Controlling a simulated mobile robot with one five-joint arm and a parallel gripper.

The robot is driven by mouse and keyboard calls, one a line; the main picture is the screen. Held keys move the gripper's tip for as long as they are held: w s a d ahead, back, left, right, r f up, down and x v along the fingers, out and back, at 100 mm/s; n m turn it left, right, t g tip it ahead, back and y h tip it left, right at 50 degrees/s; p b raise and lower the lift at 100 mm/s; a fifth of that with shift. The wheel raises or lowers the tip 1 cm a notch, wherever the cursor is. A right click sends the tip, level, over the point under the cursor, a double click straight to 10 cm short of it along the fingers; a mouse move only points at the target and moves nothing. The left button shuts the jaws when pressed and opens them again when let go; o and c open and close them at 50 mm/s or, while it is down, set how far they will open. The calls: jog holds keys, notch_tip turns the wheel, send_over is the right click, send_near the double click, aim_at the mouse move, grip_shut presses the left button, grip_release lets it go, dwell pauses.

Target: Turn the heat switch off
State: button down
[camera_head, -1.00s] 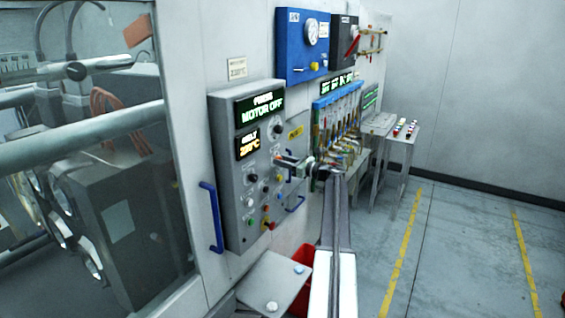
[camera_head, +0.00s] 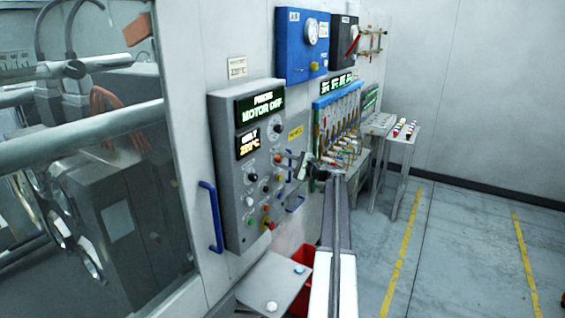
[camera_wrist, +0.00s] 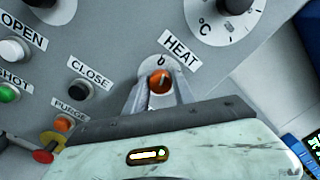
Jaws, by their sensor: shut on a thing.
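The heat switch is an orange knob (camera_wrist: 160,80) on a pale round plate under the HEAT label in the wrist view. A 0 mark stands just above the knob on the plate. In the head view the knob (camera_head: 278,158) shows on the right side of the grey control panel (camera_head: 226,180). My gripper (camera_wrist: 159,92) is shut on the knob, with one finger on each side of it. In the head view my gripper (camera_head: 299,163) is at the panel's right edge, and its exact contact is too small to tell.
In the wrist view a °C dial (camera_wrist: 233,8) lies up and right of the knob. A black CLOSE button (camera_wrist: 80,89) and an orange PURGE button (camera_wrist: 63,124) lie to the left. A blue handle (camera_head: 211,218) sticks out left of the panel in the head view.

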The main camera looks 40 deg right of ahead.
jog(key=shift+n, duration=1)
jog(key=c, duration=1.1)
grip_release()
jog(key=shift+o, duration=0.2)
jog(key=v, duration=0.7)
jog(key=shift+s+d, duration=0.2)
jog(key=shift+s, duration=0.2)
jog(key=shift+f, duration=0.1)
